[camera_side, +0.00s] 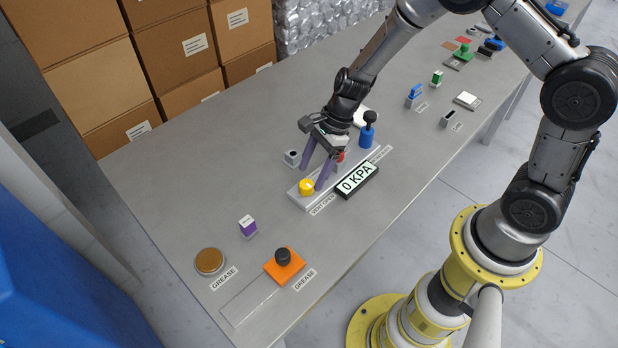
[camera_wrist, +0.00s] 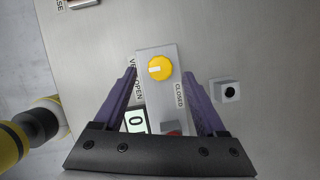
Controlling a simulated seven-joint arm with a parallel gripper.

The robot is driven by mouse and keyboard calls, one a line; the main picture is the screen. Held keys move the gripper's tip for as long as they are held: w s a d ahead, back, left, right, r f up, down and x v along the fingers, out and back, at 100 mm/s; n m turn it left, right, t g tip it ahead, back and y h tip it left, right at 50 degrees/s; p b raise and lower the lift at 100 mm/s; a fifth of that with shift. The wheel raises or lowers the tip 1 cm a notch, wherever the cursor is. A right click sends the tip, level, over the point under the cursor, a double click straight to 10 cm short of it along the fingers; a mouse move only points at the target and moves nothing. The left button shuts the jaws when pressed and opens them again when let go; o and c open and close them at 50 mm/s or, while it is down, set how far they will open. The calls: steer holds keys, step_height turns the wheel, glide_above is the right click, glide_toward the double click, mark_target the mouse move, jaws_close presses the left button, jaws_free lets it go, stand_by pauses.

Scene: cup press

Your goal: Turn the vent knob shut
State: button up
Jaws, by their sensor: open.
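The yellow vent knob (camera_side: 306,187) sits on the left end of a pale plate (camera_side: 296,201) in the side view. In the wrist view the knob (camera_wrist: 159,68) has a white mark on its left half, toward the OPEN label (camera_wrist: 138,88); the CLOSED label (camera_wrist: 180,95) is on the other side. My gripper (camera_side: 316,176) is open and points down over the plate by the knob. In the wrist view its purple fingers (camera_wrist: 162,86) are spread wide, with the knob beyond and between their tips. I cannot tell whether either finger touches it.
A display reading 0 KPA (camera_side: 357,180) lies along the plate's near edge. A red part (camera_side: 340,156) is partly hidden behind my gripper. A small grey block with a dark hole (camera_side: 292,158) stands at left, and a blue cylinder with a black knob (camera_side: 367,134) at right.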

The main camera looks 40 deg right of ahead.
mark_target(306, 187)
steer(key=shift+x, duration=1.45)
jaws_close()
